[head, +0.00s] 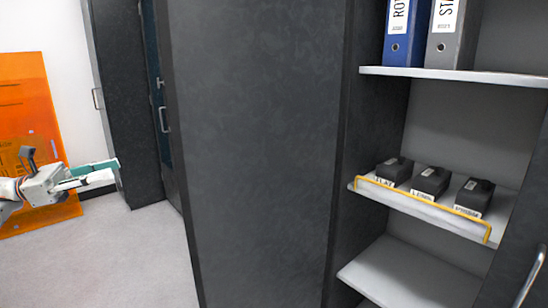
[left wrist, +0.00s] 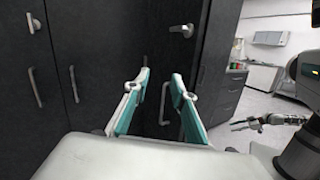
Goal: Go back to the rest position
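My left gripper (head: 114,172) is at the left of the head view, pointing right, with teal pads on its fingers. In the left wrist view its two fingers (left wrist: 161,78) stand apart with nothing between them, so it is open and empty. Dark cabinet fronts lie beyond the fingertips. My right gripper (left wrist: 238,123) shows small at the right of the left wrist view, pointing left. I cannot tell whether its fingers are open or shut. It does not show in the head view.
A large dark cabinet panel (head: 255,150) fills the middle of the head view. Right of it, a shelf (head: 415,207) with a yellow rail holds three dark boxes; binders (head: 405,35) stand above. An orange translucent panel (head: 25,100) is behind my left arm. Grey floor (head: 130,260) is clear.

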